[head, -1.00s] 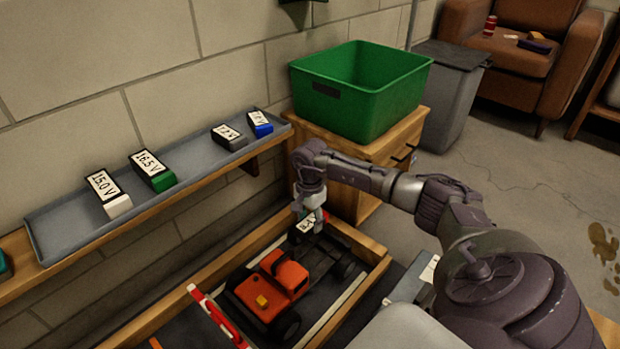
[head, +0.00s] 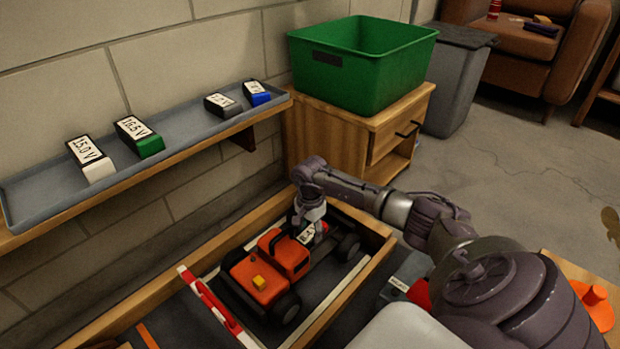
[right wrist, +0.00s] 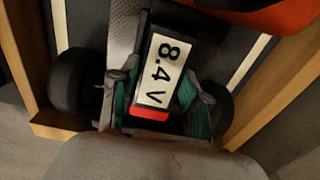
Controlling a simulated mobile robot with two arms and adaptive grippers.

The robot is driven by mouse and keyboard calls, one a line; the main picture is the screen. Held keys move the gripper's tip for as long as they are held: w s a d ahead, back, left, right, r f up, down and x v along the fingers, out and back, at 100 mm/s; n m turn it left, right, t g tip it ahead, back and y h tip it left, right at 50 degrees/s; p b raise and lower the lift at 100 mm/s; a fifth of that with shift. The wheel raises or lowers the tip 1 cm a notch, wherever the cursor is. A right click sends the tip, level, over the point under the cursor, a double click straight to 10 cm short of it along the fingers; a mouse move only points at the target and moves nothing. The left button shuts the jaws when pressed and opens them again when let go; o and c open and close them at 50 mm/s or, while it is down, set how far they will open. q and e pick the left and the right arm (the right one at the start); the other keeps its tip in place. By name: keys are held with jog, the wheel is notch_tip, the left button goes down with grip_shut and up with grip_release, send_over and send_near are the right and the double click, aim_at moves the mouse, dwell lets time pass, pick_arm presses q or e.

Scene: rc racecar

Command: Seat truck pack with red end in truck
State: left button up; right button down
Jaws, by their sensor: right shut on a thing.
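The orange truck (head: 262,278) stands in a wood-edged bay, its dark open bed behind the cab. The pack (head: 306,234) is black with a white "8.4 V" label. In the right wrist view the pack (right wrist: 168,68) shows its red end (right wrist: 149,114) toward the truck's rear. My right gripper (head: 312,226) is shut on the pack, with teal finger pads (right wrist: 160,98) on its two sides. The pack is at the bed just behind the cab; its underside is hidden, so I cannot tell whether it is fully down. My left gripper is not in view.
A grey shelf tray (head: 52,203) on the wall holds several other labelled packs, with white, green and blue ends among them. A green bin (head: 372,75) stands on a wooden cabinet (head: 335,137). A red-and-white bar (head: 212,302) crosses the bay beside the truck's front.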

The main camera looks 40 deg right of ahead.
aim_at(309, 233)
jog(key=c, duration=1)
grip_release()
jog(key=shift+s+a+f, duration=0.15)
jog(key=shift+f, duration=0.1)
jog(key=o, duration=0.4)
jog(key=shift+f, duration=0.1)
jog(key=shift+o, duration=0.2)
notch_tip(309, 233, up, 12)
jog(key=p, duration=0.7)
jog(key=shift+r+p, duration=0.2)
jog(key=shift+p, duration=0.15)
